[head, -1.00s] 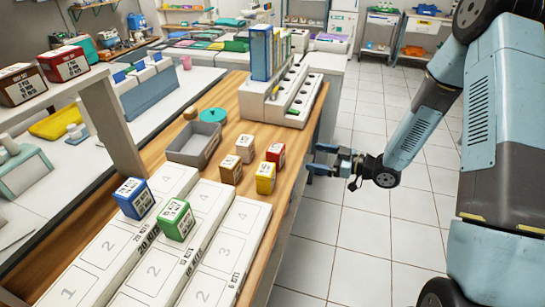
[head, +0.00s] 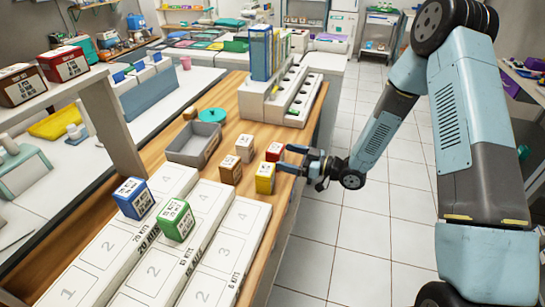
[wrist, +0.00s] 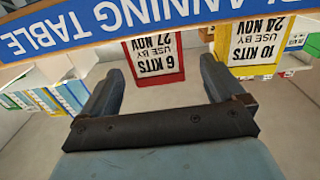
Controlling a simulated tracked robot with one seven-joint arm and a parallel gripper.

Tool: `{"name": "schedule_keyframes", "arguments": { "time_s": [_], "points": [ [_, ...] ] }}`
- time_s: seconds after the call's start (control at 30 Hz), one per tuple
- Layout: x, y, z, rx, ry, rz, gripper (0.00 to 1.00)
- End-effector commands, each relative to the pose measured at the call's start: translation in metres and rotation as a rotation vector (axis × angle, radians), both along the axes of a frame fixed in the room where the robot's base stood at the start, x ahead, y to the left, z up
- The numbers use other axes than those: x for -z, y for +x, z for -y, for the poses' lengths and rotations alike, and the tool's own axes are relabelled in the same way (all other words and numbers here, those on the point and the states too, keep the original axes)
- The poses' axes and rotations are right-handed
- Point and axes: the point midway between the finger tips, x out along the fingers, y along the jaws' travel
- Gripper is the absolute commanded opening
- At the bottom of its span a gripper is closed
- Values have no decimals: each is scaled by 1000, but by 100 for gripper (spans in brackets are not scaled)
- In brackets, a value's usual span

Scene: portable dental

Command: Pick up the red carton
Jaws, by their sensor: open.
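The red carton (head: 274,152) stands on the wooden table near its right edge, behind the yellow carton (head: 264,178). My gripper (head: 284,158) is open and points left at the red carton from the table's right side. In the wrist view the fingers (wrist: 158,85) lie to either side of the red carton's label. I cannot tell if a finger touches it. The yellow carton (wrist: 258,45) shows beside the right finger.
Two brown cartons (head: 245,148) (head: 230,170) stand left of the red one. A grey tray (head: 194,143) and a white rack (head: 290,108) lie farther back. Blue (head: 132,198) and green (head: 176,220) cartons sit on numbered white lanes (head: 215,275). Open floor lies to the right.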

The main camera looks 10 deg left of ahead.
Motion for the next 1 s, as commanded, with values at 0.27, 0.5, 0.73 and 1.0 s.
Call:
{"name": "schedule_keyframes", "arguments": {
  "time_s": [0.27,0.5,0.73,1.0],
  "points": [
    [-2,6,-25,-3,1,2,96],
    [-2,11,-50,-1,-1,1,96],
    [-2,11,-51,0,-1,0,94],
    [-2,11,-51,0,0,0,68]
  ]
}}
